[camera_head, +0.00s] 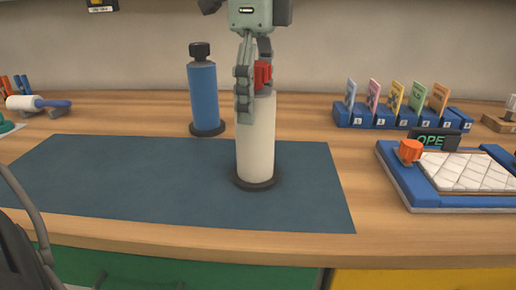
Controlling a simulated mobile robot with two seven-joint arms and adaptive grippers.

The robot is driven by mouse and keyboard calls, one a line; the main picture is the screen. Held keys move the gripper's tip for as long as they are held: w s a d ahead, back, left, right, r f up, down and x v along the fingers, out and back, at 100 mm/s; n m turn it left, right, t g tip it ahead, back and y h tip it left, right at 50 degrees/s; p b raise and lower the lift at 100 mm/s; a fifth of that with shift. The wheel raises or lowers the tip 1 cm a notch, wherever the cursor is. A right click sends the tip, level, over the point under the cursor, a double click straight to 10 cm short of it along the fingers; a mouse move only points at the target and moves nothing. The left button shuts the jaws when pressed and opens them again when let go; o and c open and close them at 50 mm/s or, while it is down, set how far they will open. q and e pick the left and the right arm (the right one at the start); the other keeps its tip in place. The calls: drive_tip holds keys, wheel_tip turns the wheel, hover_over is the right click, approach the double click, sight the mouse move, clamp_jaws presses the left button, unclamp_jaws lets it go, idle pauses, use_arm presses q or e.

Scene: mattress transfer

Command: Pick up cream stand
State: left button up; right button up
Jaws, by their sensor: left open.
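The cream stand (256,148) is a tall pale cylinder on a dark round base, with a red top piece (263,74). It stands upright on the dark blue mat (150,178). My left gripper (256,92) points down from the top of the view, with its grey fingers around or in front of the red top and the stand's upper end. The fingers are open; I cannot tell whether they touch the stand. My right gripper is not in view.
A blue stand (203,95) with a black top is close by on the left. On the right are a blue rack (400,116) of coloured cards, a blue tray (400,177) with a quilted white mattress (468,171), and an orange knob (410,151). The mat's left part is clear.

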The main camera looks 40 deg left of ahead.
sight(255, 137)
use_arm(q)
wheel_tip(255, 137, down, 4)
drive_tip(key=shift+a+f, duration=0.1)
drive_tip(key=shift+a, duration=0.05)
drive_tip(key=shift+c, duration=0.7)
drive_tip(key=c, duration=1.7)
clamp_jaws()
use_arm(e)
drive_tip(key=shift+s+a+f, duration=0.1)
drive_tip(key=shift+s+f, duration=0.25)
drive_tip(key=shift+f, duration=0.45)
